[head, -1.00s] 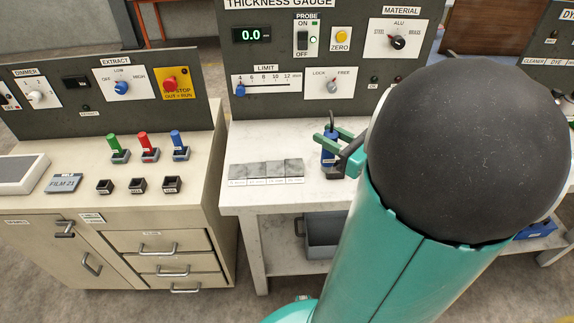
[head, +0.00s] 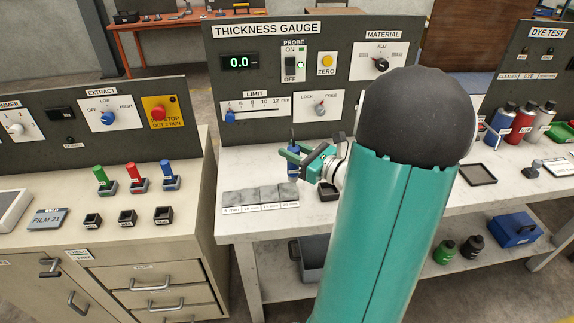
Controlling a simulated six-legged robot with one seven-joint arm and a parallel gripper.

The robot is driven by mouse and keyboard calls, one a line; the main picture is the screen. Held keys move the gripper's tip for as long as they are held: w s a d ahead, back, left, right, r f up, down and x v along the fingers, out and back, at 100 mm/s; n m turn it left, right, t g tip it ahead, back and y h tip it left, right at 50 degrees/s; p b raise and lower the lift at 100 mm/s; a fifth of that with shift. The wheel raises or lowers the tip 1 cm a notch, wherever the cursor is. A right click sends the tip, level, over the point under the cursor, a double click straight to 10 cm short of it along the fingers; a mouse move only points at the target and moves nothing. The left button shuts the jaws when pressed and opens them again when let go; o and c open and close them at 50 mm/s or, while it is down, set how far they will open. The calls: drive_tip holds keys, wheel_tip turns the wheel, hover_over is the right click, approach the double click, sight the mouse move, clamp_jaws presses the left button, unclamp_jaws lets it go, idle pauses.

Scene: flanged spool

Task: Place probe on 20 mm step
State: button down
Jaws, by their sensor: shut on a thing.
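The blue probe (head: 293,171) stands upright with a thin dark tip or lead rising above it. My gripper (head: 292,154) is shut on the probe, with its green fingers around the upper part. The step block (head: 255,195) is a grey row of steps on the white bench, with labels along its front edge; the rightmost step, the 20 mm one (head: 288,192), lies just below the probe in the picture. The probe appears behind the right end of the block; I cannot tell its height above the bench.
The thickness gauge panel (head: 265,55) reads 0.0 behind the bench. A small black holder (head: 327,194) sits right of the block, close to my arm. A dark tray (head: 478,174) lies further right. My arm hides part of the bench.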

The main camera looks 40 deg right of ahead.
drive_tip(key=w+d+f, duration=0.1)
drive_tip(key=w+f, duration=0.2)
drive_tip(key=f, duration=0.4)
drive_tip(key=shift+w+d+f, duration=0.2)
drive_tip(key=shift+w+f, duration=0.15)
drive_tip(key=shift+f, duration=0.05)
drive_tip(key=shift+f, duration=0.1)
drive_tip(key=c, duration=1.1)
unclamp_jaws()
drive_tip(key=shift+o, duration=0.2)
